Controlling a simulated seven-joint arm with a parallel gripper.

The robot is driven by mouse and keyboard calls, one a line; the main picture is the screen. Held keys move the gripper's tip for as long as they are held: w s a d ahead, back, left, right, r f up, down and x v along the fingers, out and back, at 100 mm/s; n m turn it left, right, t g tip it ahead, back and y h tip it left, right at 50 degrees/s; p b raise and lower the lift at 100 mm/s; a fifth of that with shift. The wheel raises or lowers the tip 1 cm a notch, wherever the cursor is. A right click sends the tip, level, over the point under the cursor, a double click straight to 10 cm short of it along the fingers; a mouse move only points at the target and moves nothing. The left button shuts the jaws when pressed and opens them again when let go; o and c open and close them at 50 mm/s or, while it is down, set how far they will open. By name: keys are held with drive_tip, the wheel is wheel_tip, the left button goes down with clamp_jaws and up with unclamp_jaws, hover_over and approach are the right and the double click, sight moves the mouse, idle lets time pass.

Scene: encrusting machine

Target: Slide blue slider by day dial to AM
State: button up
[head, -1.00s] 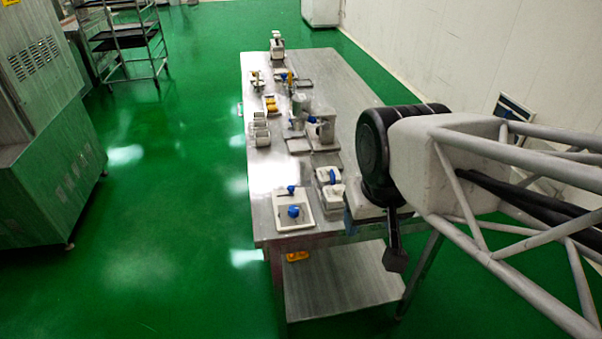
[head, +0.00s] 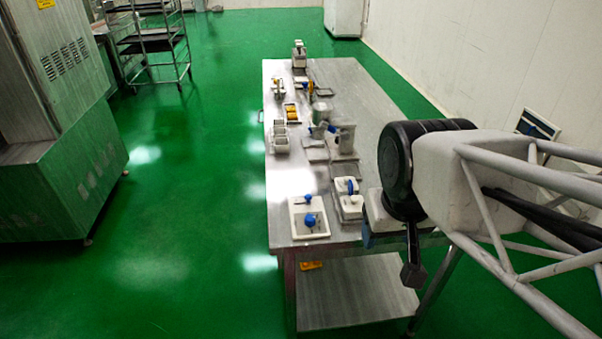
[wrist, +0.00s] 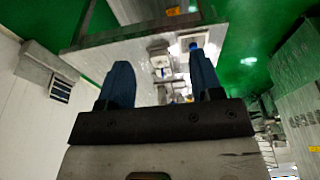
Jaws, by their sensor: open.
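A white plate (head: 322,232) lies at the near left corner of the table. It carries a blue knob-like part (head: 311,219) and a smaller blue part (head: 307,198) behind it. Which is the slider and which the dial, and any AM mark, is too small to tell. The plate also shows in the wrist view (wrist: 190,37), near one fingertip. My gripper (wrist: 160,68) has two blue fingers spread apart with nothing between them. In the head view it is mostly hidden behind my arm, right of the plate; a bit of blue finger (head: 367,235) shows.
A white unit with a blue part (head: 348,207) stands right of the plate. Metal cups (head: 345,138), trays and small devices line the table (head: 365,90) farther back. The table's right side is mostly bare. A rack (head: 150,45) and a large machine (head: 60,120) stand left.

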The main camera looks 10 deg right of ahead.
drive_tip(key=shift+c, duration=0.7)
drive_tip(key=n+g, duration=0.3)
drive_tip(key=n, duration=0.4)
hover_over(308, 195)
drive_tip(key=f, duration=1.1)
drive_tip(key=s+f, duration=0.1)
drive_tip(key=f, duration=0.4)
drive_tip(key=shift+d+f, duration=0.15)
drive_tip(key=shift+d, duration=0.1)
drive_tip(key=shift+w+a+f, duration=0.2)
drive_tip(key=shift+w+f, duration=0.35)
drive_tip(key=shift+f, duration=3.9)
